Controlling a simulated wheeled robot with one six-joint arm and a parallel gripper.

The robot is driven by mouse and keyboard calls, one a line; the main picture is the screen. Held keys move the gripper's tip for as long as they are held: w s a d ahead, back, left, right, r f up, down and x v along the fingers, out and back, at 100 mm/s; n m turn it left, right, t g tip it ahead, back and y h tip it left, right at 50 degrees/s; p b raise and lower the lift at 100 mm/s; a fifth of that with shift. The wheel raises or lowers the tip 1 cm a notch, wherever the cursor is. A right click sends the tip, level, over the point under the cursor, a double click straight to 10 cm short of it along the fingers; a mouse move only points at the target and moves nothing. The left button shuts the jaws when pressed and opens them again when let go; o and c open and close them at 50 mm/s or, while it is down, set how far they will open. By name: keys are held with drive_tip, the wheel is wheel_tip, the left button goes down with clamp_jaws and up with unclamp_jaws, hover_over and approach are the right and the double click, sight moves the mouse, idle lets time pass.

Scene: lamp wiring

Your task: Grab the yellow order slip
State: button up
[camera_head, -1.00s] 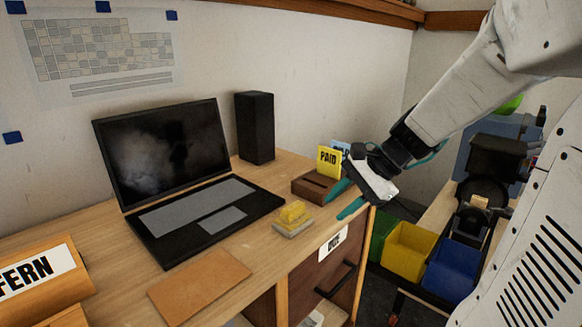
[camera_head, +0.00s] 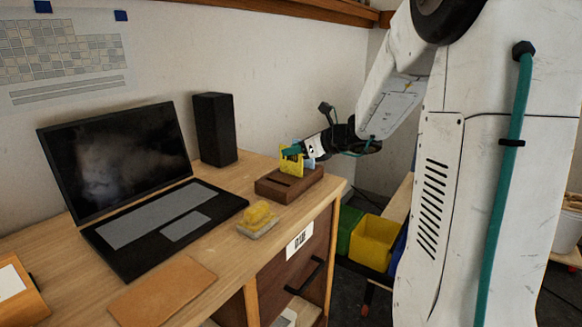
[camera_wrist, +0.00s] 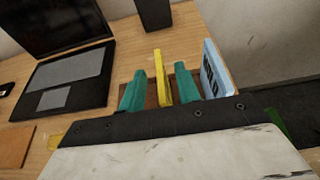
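The yellow order slip (camera_head: 291,164) stands upright in the brown wooden holder (camera_head: 275,192) at the desk's right end. It shows edge-on in the wrist view (camera_wrist: 160,75). My gripper (camera_wrist: 160,88) is open, with one teal finger on each side of the slip. Small gaps show between the slip and both fingers. In the head view a teal finger covers part of the slip, and its lettering is mostly hidden. A light blue slip (camera_wrist: 215,72) stands just right of the right finger in the wrist view.
A laptop (camera_head: 120,160) and a black speaker (camera_head: 214,128) stand on the desk. A yellow sponge-like block (camera_head: 257,215) sits in front of the holder. A tan rectangle (camera_head: 162,290) lies near the front edge. Yellow and green bins (camera_head: 374,240) stand beyond the desk's right edge.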

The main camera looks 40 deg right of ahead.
drive_tip(key=shift+x, duration=0.9)
clamp_jaws()
